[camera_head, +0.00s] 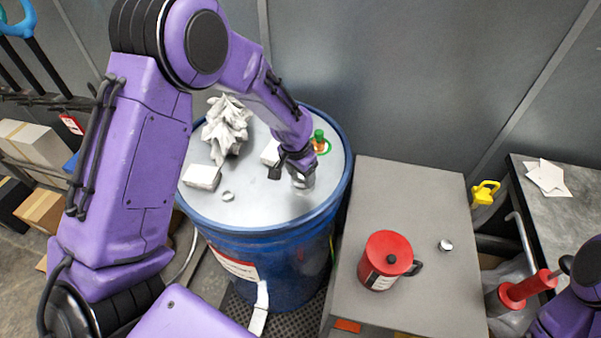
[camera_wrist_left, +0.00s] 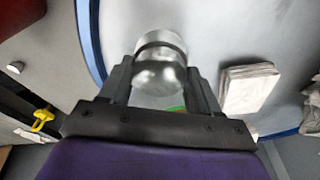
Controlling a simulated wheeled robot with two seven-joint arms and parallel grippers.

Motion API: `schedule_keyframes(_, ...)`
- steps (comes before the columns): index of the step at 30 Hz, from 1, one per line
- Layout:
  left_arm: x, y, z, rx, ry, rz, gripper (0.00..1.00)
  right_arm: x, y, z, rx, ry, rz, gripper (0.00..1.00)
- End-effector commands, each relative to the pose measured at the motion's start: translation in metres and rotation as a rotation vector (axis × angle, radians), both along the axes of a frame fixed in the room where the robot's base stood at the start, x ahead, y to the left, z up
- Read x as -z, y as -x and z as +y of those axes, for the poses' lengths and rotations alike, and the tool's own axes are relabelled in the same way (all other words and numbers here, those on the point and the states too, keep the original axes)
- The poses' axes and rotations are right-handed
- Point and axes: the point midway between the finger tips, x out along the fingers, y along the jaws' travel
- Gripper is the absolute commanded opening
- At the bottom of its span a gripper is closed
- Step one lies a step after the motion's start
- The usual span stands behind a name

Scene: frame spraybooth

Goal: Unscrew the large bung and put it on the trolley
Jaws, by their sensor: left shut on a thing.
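My left gripper (camera_head: 292,172) is over the right part of the blue drum's pale lid (camera_head: 255,200). It is shut on the large bung (camera_head: 302,179), a silvery round metal piece. In the left wrist view the large bung (camera_wrist_left: 160,66) sits between the two fingers of the left gripper (camera_wrist_left: 160,88), with the lid behind it. I cannot tell whether the bung touches the lid. A grey-topped unit, apparently the trolley (camera_head: 420,300), stands right of the drum. My right arm shows at the lower right edge, but its gripper does not show.
The trolley top carries a red can (camera_head: 385,258) and a small silver cap (camera_head: 445,245); much of it is bare. The lid holds crumpled white cloth (camera_head: 226,125), white pads (camera_head: 202,177), a small cap (camera_head: 228,196) and a green-topped item (camera_head: 319,138). A wall stands behind.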

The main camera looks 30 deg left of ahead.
Motion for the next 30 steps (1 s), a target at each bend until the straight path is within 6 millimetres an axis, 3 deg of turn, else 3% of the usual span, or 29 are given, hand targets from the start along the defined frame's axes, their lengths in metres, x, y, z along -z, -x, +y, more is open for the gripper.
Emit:
schedule_keyframes(3, 0.0007, 0.0015, 0.0000, -0.131, -0.003, 0.003, 0.38, 0.0001, 0.0000, -0.0001, 0.000, 0.000, 0.000, 0.00)
schedule_keyframes(11, 0.0006, 0.0012, -0.0010, -0.161, -0.002, 0.004, 0.38, 0.0001, 0.0000, 0.0000, 0.000, 0.000, 0.000, 0.00)
schedule_keyframes(18, 0.0006, 0.0012, -0.0031, -0.524, -0.004, 0.004, 0.38, 0.0001, 0.0000, -0.0001, 0.000, 0.000, 0.000, 0.00)
schedule_keyframes(27, 0.0006, 0.0010, -0.0037, -0.536, 0.000, 0.004, 0.38, 0.0001, 0.0000, 0.0000, 0.000, 0.000, 0.000, 0.00)
schedule_keyframes(28, 0.0006, 0.0010, -0.0036, -0.535, 0.000, 0.004, 0.72, 0.0001, 0.0000, 0.0000, 0.000, 0.000, 0.000, 0.00)
schedule_keyframes(30, 0.0005, 0.0009, -0.0035, -0.535, 0.000, 0.004, 0.75, 0.0001, 0.0000, 0.0000, 0.000, 0.000, 0.000, 0.00)
